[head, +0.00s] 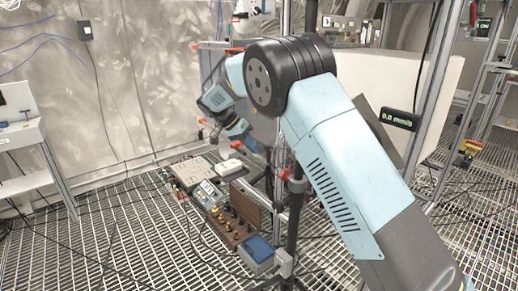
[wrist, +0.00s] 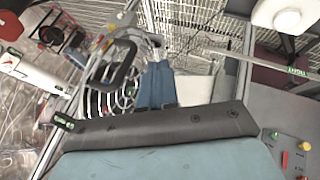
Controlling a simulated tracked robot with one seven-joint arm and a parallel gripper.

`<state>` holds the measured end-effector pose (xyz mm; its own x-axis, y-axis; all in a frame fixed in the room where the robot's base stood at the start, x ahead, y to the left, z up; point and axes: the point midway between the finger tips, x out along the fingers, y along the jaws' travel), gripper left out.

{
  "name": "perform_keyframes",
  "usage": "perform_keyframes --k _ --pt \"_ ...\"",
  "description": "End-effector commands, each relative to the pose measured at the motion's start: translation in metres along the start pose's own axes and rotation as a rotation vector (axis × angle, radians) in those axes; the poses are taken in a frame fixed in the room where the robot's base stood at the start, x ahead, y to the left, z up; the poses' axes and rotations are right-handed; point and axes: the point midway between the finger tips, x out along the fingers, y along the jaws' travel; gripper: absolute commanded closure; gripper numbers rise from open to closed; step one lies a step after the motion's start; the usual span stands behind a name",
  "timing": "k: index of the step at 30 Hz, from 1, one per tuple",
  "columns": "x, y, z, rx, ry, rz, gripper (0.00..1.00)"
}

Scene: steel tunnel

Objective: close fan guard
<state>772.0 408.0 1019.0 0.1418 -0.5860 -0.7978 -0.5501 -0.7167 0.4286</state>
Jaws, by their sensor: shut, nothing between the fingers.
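In the wrist view, a round grille of pale concentric rings over a dark opening, which looks like the fan guard (wrist: 127,92), shows left of my gripper. My gripper (wrist: 155,66) shows as two blue fingers side by side, shut and empty, in front of or beside the grille. I cannot tell whether they touch it. A dark grey loop-shaped part (wrist: 112,68) covers part of the grille. My wrist housing hides what is below. In the head view, my gripper (head: 257,155) is small and partly behind a dark upright post; I cannot make out the guard there.
A dark post (head: 296,200) rises close to my arm. A white panel (head: 435,95) stands behind. Floor at left is mostly open, with loose cables.

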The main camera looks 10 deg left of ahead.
Motion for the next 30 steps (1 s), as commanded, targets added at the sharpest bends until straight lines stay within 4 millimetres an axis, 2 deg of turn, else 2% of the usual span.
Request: perform_keyframes --k 3,9,23,30 --pt "0.004 0.014 -0.001 0.001 -0.001 -0.002 1.0" --pt "0.011 0.026 -0.001 0.0 0.0 -0.001 1.0" --pt "0.012 0.028 0.0 -0.001 0.001 -0.003 1.0" --pt "0.005 0.032 0.015 -0.047 0.025 -0.027 1.0"
